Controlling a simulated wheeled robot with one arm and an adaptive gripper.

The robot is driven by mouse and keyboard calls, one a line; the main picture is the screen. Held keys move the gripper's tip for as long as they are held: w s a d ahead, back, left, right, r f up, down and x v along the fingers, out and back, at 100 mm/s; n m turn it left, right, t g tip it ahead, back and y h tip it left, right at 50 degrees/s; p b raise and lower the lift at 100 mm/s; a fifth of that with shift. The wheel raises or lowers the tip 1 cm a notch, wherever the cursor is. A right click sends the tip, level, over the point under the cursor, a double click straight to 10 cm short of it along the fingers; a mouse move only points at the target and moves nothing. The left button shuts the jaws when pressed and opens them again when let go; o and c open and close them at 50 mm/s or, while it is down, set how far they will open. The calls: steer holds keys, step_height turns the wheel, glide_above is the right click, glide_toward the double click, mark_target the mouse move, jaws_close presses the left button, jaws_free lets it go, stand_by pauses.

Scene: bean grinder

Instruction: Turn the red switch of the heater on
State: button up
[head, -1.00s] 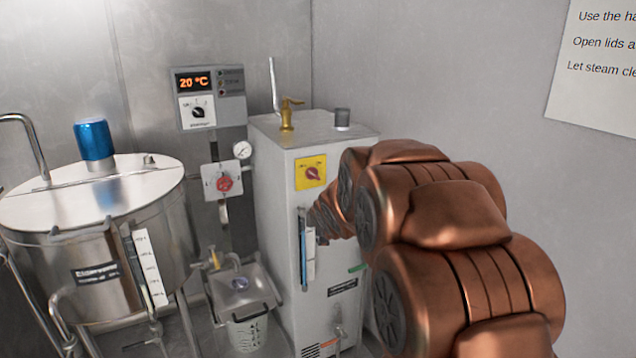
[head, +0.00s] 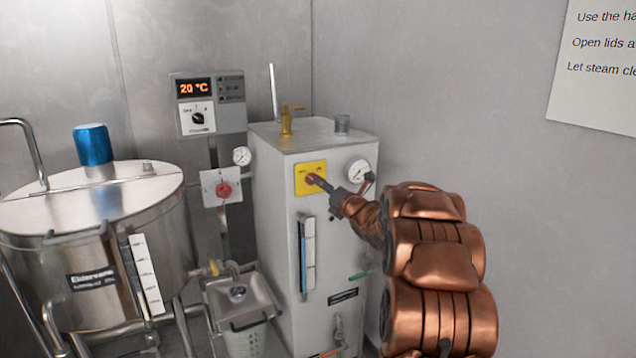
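The heater (head: 275,230) is a tall pale grey cabinet in the middle of the head view. Its red switch (head: 310,179) sits on a yellow plate (head: 303,190) high on the front face. My gripper (head: 318,180) reaches in from the right, and its dark tip is at the switch, covering part of it. Whether it touches or grips the switch I cannot tell. The fingers are too small and overlapped to show whether they are open or shut. The switch's exact angle is partly hidden.
A round gauge (head: 358,171) and a small lever are close to my gripper on the heater front. Another red knob (head: 223,189) is on a grey wall plate to the left, below a 20 °C control box (head: 207,103). A steel tank (head: 90,240) stands at left.

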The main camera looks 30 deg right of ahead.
steer(key=w+p, duration=0.1)
steer(key=w, duration=0.5)
steer(key=shift+d+p, duration=0.25)
steer(key=shift+p, duration=0.05)
steer(key=shift+c, duration=0.4)
steer(key=c, duration=1.1)
steer(key=shift+o, duration=0.2)
